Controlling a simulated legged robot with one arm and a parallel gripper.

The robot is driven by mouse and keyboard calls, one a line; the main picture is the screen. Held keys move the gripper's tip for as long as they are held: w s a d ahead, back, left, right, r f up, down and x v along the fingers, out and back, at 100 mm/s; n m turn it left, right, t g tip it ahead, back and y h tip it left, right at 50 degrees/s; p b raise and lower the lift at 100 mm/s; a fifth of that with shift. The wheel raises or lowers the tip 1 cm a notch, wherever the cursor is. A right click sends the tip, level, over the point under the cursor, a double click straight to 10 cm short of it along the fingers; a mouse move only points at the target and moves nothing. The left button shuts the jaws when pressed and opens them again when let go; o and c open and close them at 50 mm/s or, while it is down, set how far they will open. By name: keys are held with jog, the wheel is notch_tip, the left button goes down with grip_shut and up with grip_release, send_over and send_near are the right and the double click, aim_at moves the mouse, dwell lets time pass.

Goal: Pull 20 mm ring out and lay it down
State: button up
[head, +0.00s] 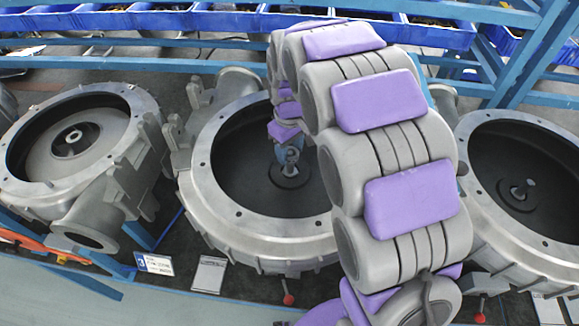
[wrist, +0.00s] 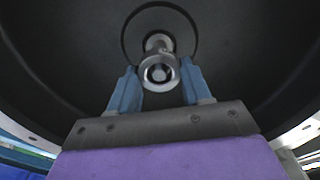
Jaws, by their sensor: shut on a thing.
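A bright metal ring (wrist: 158,72) sits between the two blue fingertips of my gripper (wrist: 158,82) in the wrist view, and my gripper is shut on it. A metal shaft (wrist: 157,42) shows just beyond the ring, at the centre of the dark housing floor. I cannot tell whether the ring is still around the shaft's end or clear of it. In the head view my gripper (head: 289,150) reaches down inside the middle blower housing (head: 205,190). My arm hides this housing's right side, and the ring is too small there to tell apart.
A housing with an impeller disc (head: 75,140) stands at the left, and another open housing (head: 540,150) at the right. Labels (head: 153,264) and a red-knobbed lever (head: 288,299) lie along the front. Blue bins (head: 190,20) and blue frame beams (head: 535,55) stand behind.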

jog(key=shift+r+p, duration=0.9)
jog(key=shift+r, duration=1.75)
jog(key=shift+s, duration=0.1)
